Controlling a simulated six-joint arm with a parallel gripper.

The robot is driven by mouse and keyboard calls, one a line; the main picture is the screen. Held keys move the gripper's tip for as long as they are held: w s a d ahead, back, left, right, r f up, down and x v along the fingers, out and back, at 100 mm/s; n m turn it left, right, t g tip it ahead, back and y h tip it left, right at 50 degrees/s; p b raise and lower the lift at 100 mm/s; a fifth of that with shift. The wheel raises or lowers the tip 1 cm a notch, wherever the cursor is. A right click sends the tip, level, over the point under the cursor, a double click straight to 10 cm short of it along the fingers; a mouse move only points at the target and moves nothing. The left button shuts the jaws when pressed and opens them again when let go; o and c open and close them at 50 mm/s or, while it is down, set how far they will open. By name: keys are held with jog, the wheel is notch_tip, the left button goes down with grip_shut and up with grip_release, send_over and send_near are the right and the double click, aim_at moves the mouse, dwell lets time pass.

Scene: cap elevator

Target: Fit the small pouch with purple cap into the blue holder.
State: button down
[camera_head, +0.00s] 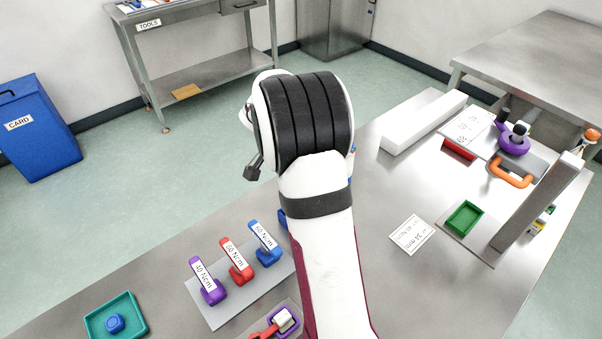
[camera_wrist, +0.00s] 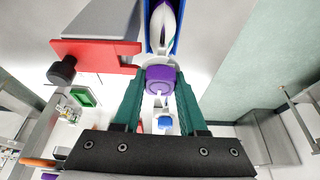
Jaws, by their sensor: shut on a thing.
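In the wrist view my gripper (camera_wrist: 160,82) has its two green fingers shut around a purple cap (camera_wrist: 160,77). Beyond the cap, a white pouch (camera_wrist: 164,27) with a green and purple print lies between the walls of the blue holder (camera_wrist: 148,38) at the top of the picture. The cap end sticks out of the holder toward me. I cannot tell how deep the pouch sits. In the head view my arm hides my gripper, the pouch and the blue holder.
A red plate (camera_wrist: 95,53) with a black knob (camera_wrist: 62,70) stands close left of the holder. In the head view, purple, red and blue labelled tools (camera_head: 236,262) stand front left near a teal tray (camera_head: 134,299). A green tray (camera_head: 464,217) and a post (camera_head: 537,207) are right.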

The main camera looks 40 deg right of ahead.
jog(key=shift+r, duration=0.1)
jog(key=shift+r, duration=0.2)
jog(key=shift+c, duration=1.9)
grip_release()
jog(key=v, duration=0.7)
jog(key=s+a+n+y, duration=0.6)
jog(key=s+a+n, duration=0.6)
jog(key=s+a, duration=1.3)
jog(key=shift+s+a+r+n, duration=0.15)
jog(key=shift+a+r+n, duration=0.15)
jog(key=shift+a+n, duration=0.1)
